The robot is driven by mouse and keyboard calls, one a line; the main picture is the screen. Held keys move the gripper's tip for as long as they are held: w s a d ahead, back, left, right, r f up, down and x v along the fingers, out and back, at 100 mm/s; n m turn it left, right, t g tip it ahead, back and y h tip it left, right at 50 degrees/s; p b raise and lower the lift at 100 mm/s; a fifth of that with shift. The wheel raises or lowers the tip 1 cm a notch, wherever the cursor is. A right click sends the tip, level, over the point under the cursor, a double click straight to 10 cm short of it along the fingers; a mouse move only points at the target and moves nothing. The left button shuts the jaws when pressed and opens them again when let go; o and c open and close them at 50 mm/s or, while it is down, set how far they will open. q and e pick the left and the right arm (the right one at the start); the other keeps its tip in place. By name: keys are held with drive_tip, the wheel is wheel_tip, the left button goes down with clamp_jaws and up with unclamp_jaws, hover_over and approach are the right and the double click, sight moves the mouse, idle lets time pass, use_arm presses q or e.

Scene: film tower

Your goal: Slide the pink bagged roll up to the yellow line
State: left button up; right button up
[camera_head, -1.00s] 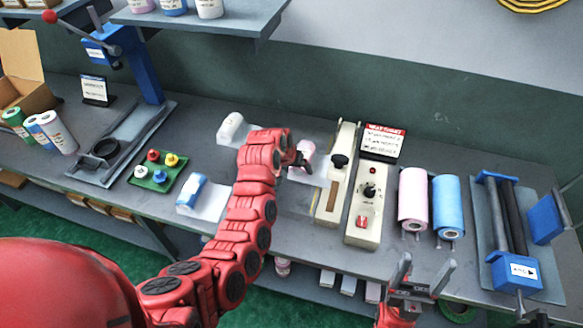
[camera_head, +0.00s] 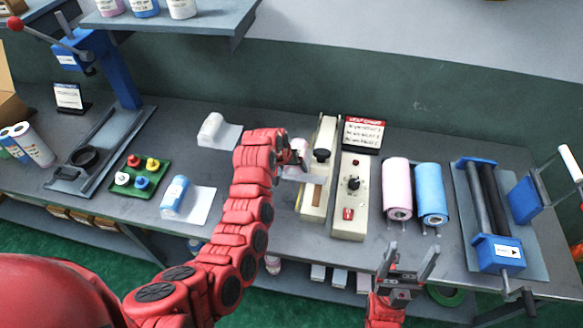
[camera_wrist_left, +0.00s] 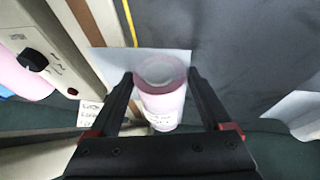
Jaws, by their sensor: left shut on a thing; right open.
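The pink bagged roll (camera_wrist_left: 160,98) stands out between the fingers of my left gripper (camera_wrist_left: 160,105) in the left wrist view. The gripper is shut on it. Its pale bag sheet (camera_wrist_left: 105,60) spreads to the left towards the sealer. The yellow line (camera_wrist_left: 130,22) runs down to the sheet's edge; its continuation is hidden, so I cannot tell the exact gap to the roll. In the head view my left gripper (camera_head: 299,160) is left of the sealer bar (camera_head: 313,200), and the roll is mostly hidden. My right gripper (camera_head: 406,262) is open and empty at the front.
The control box (camera_head: 350,190) and a warning sign (camera_head: 363,133) are right of the sealer. Loose pink (camera_head: 397,185) and blue (camera_head: 430,190) rolls lie further right, before a roller device (camera_head: 490,215).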

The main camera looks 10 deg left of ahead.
use_arm(q)
drive_tip(key=shift+w+f+b, duration=0.1)
drive_tip(key=shift+w+b, duration=0.1)
drive_tip(key=shift+b, duration=0.2)
drive_tip(key=o, duration=1.5)
drive_tip(key=shift+s+a+r, duration=0.1)
drive_tip(key=shift+a+r, duration=0.05)
drive_tip(key=shift+r, duration=0.45)
drive_tip(key=p+v, duration=0.5)
drive_tip(key=v, duration=1.1)
drive_tip(key=shift+s+r, duration=0.15)
